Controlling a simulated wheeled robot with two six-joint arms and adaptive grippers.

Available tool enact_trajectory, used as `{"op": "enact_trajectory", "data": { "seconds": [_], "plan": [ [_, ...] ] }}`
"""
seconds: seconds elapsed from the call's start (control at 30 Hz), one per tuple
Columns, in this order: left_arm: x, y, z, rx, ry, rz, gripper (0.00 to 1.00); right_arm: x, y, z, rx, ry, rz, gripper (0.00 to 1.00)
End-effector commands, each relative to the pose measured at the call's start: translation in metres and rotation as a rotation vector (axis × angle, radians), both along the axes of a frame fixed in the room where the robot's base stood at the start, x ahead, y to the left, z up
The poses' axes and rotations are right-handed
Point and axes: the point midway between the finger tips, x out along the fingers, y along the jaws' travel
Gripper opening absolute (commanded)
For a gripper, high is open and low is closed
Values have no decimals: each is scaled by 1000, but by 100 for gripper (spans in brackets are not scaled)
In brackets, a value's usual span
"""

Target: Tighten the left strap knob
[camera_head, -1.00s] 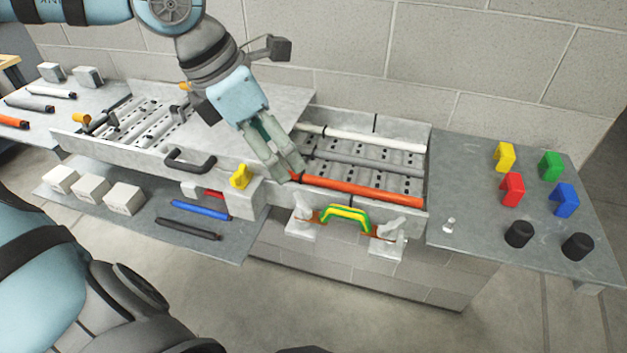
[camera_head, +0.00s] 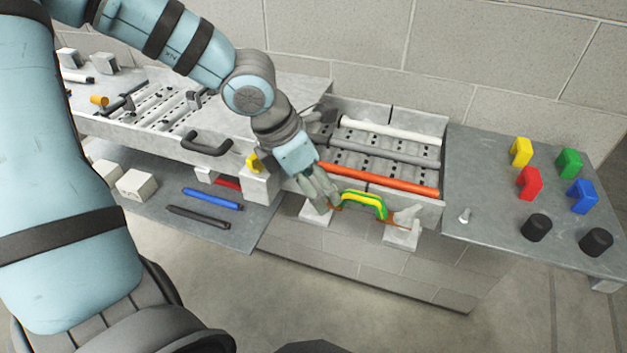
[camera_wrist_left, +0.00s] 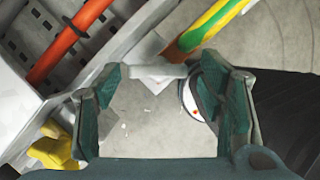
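The yellow-green strap (camera_head: 362,206) runs across the front of the tray between two pale grey knobs on blocks. The left strap knob is mostly hidden behind my left gripper (camera_head: 326,202) in the head view; its pale block (camera_head: 313,217) shows below the fingers. In the left wrist view, the pale knob (camera_wrist_left: 160,71) lies between and just beyond the fingertips of my left gripper (camera_wrist_left: 163,82). The fingers are wide apart, and I see no clear contact. The strap (camera_wrist_left: 212,22) runs off to the upper right there. The right strap knob (camera_head: 406,215) is uncovered. My right gripper is not in view.
An orange bar (camera_head: 385,180) lies in the tray just behind the strap. A yellow knob (camera_head: 253,162) stands left of my left gripper. A grey side table (camera_head: 480,190) at right holds coloured blocks and black knobs. Open floor lies in front.

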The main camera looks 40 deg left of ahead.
Motion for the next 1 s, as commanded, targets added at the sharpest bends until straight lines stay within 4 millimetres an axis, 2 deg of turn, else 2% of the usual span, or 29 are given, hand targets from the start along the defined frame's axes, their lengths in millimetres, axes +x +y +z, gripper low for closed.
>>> {"op": "enact_trajectory", "data": {
  "seconds": [0.03, 0.23, 0.5, 0.77, 0.8, 0.9, 1.0],
  "plan": [
    [0, 0, 0, 0, 0, 0, 51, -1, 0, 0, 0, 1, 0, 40],
    [0, 0, 0, 0, 0, 0, 19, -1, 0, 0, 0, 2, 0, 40],
    [1, 1, 3, -2, 1, -122, 19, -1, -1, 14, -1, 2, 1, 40],
    [1, 1, 1, 1, -3, -138, 19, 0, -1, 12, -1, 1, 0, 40],
    [1, 1, 1, 1, -3, -137, 53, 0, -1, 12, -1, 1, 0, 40],
    [1, 1, 1, 1, -3, -137, 67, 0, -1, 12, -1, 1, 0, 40],
    [1, 1, 1, 1, -2, -136, 67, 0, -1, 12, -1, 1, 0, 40]
  ]
}}
